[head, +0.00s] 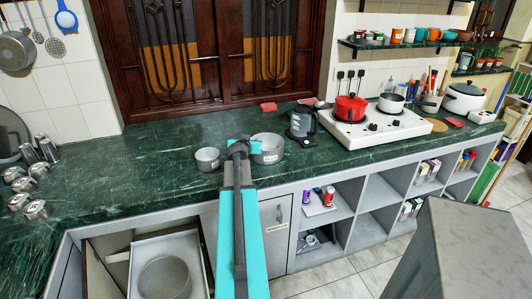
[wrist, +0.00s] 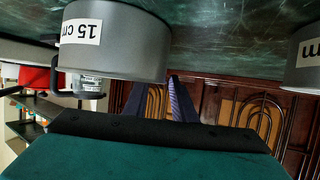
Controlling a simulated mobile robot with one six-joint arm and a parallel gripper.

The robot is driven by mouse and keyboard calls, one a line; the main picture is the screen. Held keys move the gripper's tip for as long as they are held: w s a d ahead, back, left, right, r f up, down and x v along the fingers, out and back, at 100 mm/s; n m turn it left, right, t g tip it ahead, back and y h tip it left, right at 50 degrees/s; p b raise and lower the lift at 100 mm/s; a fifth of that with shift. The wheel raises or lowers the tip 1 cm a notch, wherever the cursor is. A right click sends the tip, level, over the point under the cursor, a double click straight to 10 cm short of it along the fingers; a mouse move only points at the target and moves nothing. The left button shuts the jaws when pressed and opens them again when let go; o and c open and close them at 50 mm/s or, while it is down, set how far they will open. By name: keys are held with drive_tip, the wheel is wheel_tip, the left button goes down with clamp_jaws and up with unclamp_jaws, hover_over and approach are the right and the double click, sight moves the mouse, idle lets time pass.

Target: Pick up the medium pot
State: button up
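A grey pot with a "15 cm" label (wrist: 130,45) fills the upper left of the upside-down wrist view, its handle at its left. In the head view it appears to be the larger counter pot (head: 270,157), partly hidden by my arm. A smaller grey pot (head: 207,160) stands to its left; its labelled side shows at the wrist view's right edge (wrist: 303,68). Another grey pot (head: 164,278) sits in the open drawer below. My gripper (head: 238,146) is over the counter between the two counter pots. Its fingers (wrist: 158,88) look apart and empty, close to the 15 cm pot.
A kettle (head: 302,122) stands right of the larger counter pot. Shakers (head: 30,182) stand at the far left. The counter (head: 130,165) between is clear.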

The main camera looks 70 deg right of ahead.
idle(0.4)
clamp_jaws()
drive_tip(key=shift+s+a+f, duration=0.1)
drive_tip(key=shift+s+f, duration=0.05)
drive_tip(key=shift+f, duration=0.05)
idle(1.1)
